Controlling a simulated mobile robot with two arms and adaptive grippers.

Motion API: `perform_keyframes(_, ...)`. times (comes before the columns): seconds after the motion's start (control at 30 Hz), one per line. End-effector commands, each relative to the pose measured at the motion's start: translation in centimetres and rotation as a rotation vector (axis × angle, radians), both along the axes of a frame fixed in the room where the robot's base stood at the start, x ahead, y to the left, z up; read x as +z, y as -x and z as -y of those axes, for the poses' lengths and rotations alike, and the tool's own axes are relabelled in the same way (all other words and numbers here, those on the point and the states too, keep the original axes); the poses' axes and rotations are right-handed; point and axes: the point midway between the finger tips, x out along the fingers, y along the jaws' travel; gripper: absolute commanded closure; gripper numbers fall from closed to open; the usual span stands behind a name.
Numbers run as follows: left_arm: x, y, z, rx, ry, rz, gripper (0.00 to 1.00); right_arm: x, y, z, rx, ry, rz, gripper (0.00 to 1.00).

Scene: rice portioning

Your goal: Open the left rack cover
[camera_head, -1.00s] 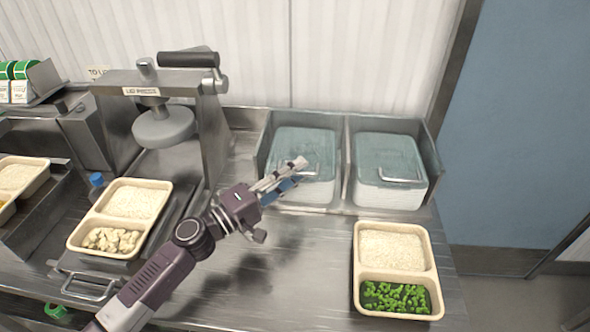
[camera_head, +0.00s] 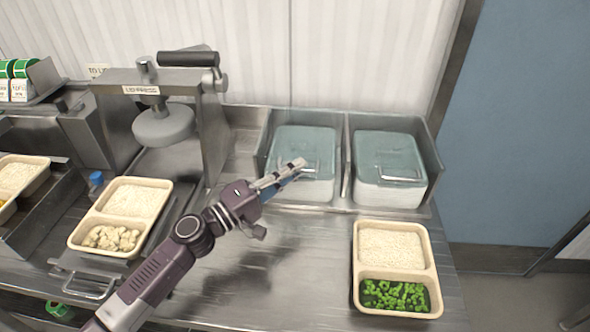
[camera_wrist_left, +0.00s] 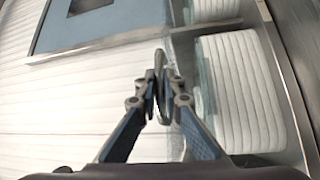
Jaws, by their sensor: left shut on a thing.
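The rack (camera_head: 343,140) at the back of the counter has two bays, each with a translucent blue-green cover over a stack of white lids. The left cover (camera_head: 305,143) and the right cover (camera_head: 388,152) both lie down over their stacks. My left gripper (camera_head: 297,166) reaches in from the lower left to the front of the left cover. In the left wrist view its fingers (camera_wrist_left: 161,95) are shut on the left cover's handle (camera_wrist_left: 160,68). The gripper hides part of the handle in the head view. My right gripper is not in view.
A tray with rice and green vegetables (camera_head: 395,240) stands in front of the right bay. A lid press (camera_head: 165,125) stands left of the rack. Another filled tray (camera_head: 122,215) sits below the press.

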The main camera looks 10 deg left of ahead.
Motion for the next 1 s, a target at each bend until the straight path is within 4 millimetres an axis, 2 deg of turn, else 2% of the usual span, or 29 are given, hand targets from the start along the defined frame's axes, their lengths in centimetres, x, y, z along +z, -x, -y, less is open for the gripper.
perform_keyframes(0.03, 1.1, -0.1, 0.0, 0.001, 0.000, 0.006, 1.00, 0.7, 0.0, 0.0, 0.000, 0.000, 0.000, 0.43)
perform_keyframes(0.27, 5.6, -0.5, -0.1, 0.002, -0.001, 0.010, 1.00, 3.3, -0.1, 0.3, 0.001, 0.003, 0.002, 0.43)
perform_keyframes(0.6, 12.4, -2.7, 0.0, 0.001, 0.001, 0.009, 1.00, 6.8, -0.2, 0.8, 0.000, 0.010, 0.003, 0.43)
perform_keyframes(0.8, 15.0, -4.2, 0.0, 0.002, 0.002, 0.008, 1.00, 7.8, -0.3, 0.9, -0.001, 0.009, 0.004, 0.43)
perform_keyframes(1.0, 16.3, -5.2, -0.1, 0.002, 0.002, 0.007, 1.00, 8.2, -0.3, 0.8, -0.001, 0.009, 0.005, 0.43)
